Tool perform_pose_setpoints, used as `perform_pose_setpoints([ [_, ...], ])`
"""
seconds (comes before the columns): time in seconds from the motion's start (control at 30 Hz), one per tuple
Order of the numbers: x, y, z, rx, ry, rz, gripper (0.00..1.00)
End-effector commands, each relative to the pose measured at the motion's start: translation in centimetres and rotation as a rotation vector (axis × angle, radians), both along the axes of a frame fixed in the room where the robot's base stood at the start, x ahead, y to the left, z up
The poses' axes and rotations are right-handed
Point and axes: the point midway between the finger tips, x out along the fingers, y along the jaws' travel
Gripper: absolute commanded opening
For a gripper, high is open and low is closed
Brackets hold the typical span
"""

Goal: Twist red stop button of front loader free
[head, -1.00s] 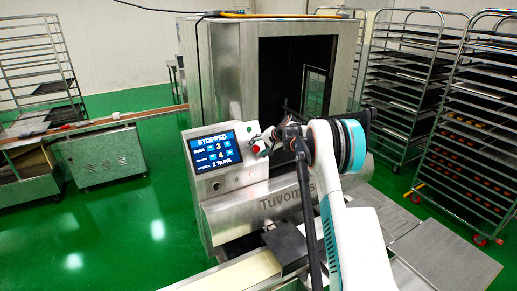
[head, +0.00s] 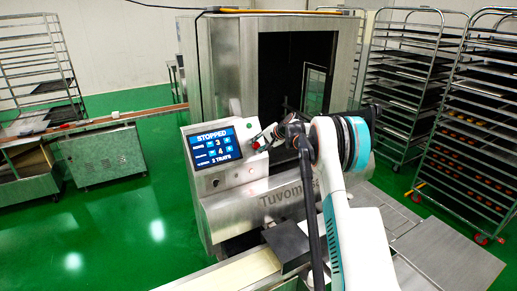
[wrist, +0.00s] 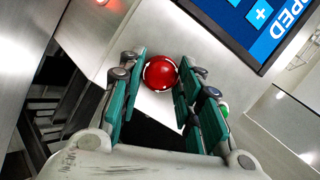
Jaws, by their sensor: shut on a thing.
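The red stop button (wrist: 160,73) is a glossy round knob on the pale panel of the front loader (head: 222,187). In the wrist view it sits between the teal finger pads of my gripper (wrist: 160,76), which is shut on it near the fingertips. In the head view my gripper (head: 265,137) reaches the panel just right of the screen (head: 212,147), and the fingers partly hide the button. The screen reads "STOPPED". It also shows at the top right of the wrist view (wrist: 262,22).
A green button (wrist: 224,109) shows beside my right finger in the wrist view. A dark round button (head: 215,183) sits below the screen. A steel cabinet (head: 225,75) stands behind the loader, and tray racks (head: 478,120) stand at the right. The green floor at left is open.

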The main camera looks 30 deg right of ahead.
Motion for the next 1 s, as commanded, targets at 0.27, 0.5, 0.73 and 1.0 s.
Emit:
perform_pose_setpoints([
  [0.27, -0.08, -0.12, -0.55, 0.182, 0.005, -0.131, 0.08],
  [0.5, -0.1, -0.08, -0.52, 0.314, 0.01, -0.224, 0.08],
  [0.73, -0.13, -0.04, -0.45, 0.391, 0.013, -0.277, 0.08],
  [1.0, -0.1, -0.02, -0.34, 0.421, 0.013, -0.298, 0.08],
])
